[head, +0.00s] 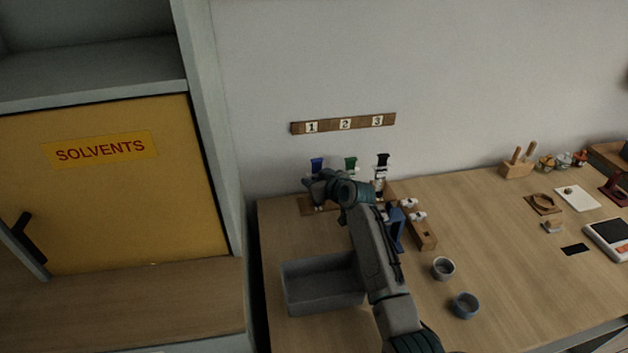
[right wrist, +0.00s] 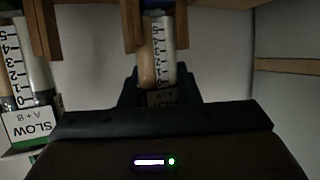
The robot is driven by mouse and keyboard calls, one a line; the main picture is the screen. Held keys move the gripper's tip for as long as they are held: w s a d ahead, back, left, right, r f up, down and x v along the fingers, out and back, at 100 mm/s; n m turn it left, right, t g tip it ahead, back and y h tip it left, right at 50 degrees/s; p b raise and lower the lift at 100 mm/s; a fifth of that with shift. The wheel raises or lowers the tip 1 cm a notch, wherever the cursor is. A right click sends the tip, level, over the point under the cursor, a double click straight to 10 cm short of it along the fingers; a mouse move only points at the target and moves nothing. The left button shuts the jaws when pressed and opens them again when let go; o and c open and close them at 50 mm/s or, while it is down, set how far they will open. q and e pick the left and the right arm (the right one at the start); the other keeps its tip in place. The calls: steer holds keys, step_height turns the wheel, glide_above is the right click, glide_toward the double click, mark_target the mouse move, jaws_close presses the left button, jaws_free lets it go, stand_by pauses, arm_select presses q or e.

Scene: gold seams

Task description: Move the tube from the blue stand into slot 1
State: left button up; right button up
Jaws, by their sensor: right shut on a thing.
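My right gripper (head: 318,192) is at the wooden rack (head: 306,210), below the number 1 on the wall strip (head: 343,124). It is shut on a tube with a scale (right wrist: 164,55), which shows in the right wrist view between the dark fingers (right wrist: 160,92). In the head view a blue cap (head: 317,163) stands just above the gripper, below number 1. In the wrist view the tube's upper part is by a wooden prong (right wrist: 132,22); whether it is seated I cannot tell. The blue stand (head: 398,230) is partly hidden by my right arm. My left gripper is out of view.
A green-capped tube (head: 350,163) and a black-capped tube (head: 382,162) stand to the right, close to the gripper. A labelled tube (right wrist: 30,70) shows at left in the wrist view. A grey bin (head: 320,284) and two cups (head: 443,268) (head: 465,305) are on the table.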

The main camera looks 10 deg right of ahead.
stand_by(0.3)
steer(key=o, duration=1)
steer(key=shift+o, duration=0.2)
steer(key=shift+f, duration=0.3)
steer(key=shift+o, duration=0.6)
steer(key=shift+a, duration=0.1)
